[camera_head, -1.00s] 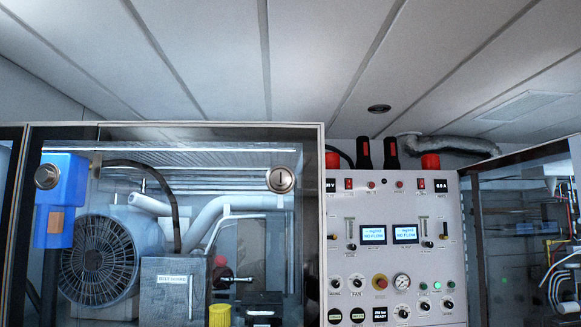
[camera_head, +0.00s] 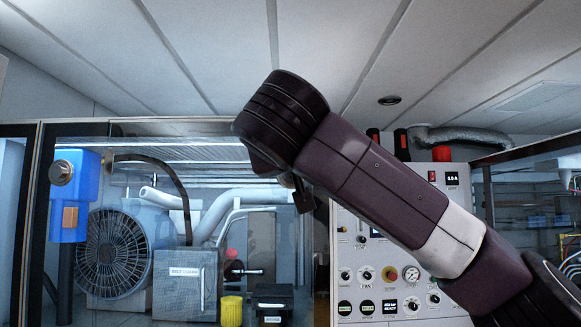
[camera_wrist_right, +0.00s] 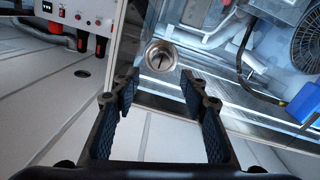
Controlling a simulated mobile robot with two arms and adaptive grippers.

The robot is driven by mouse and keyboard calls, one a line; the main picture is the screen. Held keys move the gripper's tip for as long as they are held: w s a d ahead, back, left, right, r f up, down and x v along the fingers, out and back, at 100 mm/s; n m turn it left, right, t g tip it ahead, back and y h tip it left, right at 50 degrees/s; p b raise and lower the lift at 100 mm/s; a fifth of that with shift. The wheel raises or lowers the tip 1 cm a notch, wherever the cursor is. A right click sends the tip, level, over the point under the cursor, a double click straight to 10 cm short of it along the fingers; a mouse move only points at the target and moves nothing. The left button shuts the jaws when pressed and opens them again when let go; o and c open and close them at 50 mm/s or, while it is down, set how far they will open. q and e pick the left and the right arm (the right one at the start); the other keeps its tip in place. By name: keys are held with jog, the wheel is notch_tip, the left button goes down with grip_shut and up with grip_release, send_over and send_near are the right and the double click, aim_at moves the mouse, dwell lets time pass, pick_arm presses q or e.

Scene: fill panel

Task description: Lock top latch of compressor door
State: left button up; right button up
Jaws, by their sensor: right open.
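The top latch (camera_wrist_right: 161,55) is a round silver lock with a dark slot, near the upper corner of the glass compressor door (camera_head: 43,220). In the right wrist view it lies just beyond and between my fingertips, apart from them. My right gripper (camera_wrist_right: 160,88) is open and empty, its two dark ridged fingers spread on either side of the latch. In the head view my right arm and gripper (camera_head: 300,192) cover the latch, so it is hidden there. My left gripper is not in view.
Behind the door are a fan (camera_head: 110,252), white pipes and a grey box. A blue box (camera_head: 76,195) with a round knob is at the door's left. The control panel (camera_head: 350,232) stands to the right, partly behind my arm. The ceiling (camera_head: 330,50) is close above.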

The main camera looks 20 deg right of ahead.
jog(key=p+x, duration=0.4)
jog(key=x, duration=0.3)
jog(key=shift+a+f, duration=0.1)
grip_shut()
jog(key=shift+a+f+n+t+y+b, duration=0.15)
jog(key=shift+n+b, duration=1.1)
jog(key=shift+n, duration=3.4)
jog(key=shift+d+f+n+t+y+b, duration=0.2)
jog(key=shift+n+b, duration=1.05)
jog(key=shift+n, duration=3.4)
